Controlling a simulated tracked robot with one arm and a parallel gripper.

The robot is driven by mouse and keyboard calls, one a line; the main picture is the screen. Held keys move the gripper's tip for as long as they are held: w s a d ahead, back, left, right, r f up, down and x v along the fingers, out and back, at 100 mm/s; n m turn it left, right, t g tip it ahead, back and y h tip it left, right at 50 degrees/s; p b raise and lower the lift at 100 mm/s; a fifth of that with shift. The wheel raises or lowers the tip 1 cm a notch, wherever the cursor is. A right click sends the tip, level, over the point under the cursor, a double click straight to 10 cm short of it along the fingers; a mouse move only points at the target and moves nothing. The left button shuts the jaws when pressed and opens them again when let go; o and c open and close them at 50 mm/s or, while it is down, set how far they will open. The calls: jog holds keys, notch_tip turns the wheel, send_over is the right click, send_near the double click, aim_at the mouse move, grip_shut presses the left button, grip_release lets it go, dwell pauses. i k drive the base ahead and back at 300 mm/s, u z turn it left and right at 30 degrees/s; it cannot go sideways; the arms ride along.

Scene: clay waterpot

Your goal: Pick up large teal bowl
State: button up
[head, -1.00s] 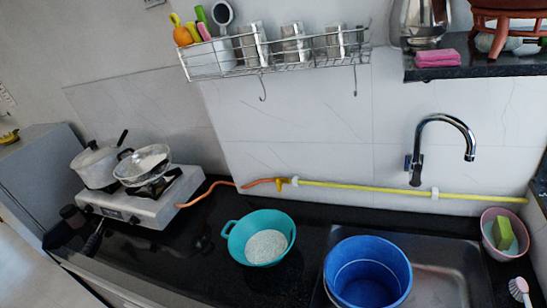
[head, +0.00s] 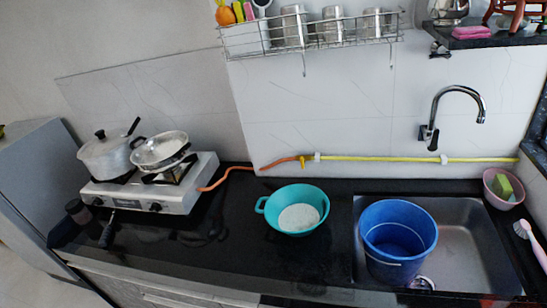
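The large teal bowl (head: 281,199) stands upright on the black counter, left of the sink, in the head view. It has a loop handle on its left side and a white, grainy-looking patch inside. Nothing covers it. My gripper does not show in the view.
A blue bucket (head: 398,240) stands in the steel sink (head: 468,240) right of the bowl. A gas stove (head: 150,192) with a pot (head: 105,158) and a pan (head: 160,150) is to the left. The black counter (head: 235,235) around the bowl is mostly clear. A wire rack (head: 310,38) hangs above.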

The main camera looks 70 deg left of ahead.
aim_at(296, 210)
jog(key=k, duration=0.7)
jog(key=u, duration=1.5)
jog(key=i, duration=1.7)
jog(key=u, duration=0.05)
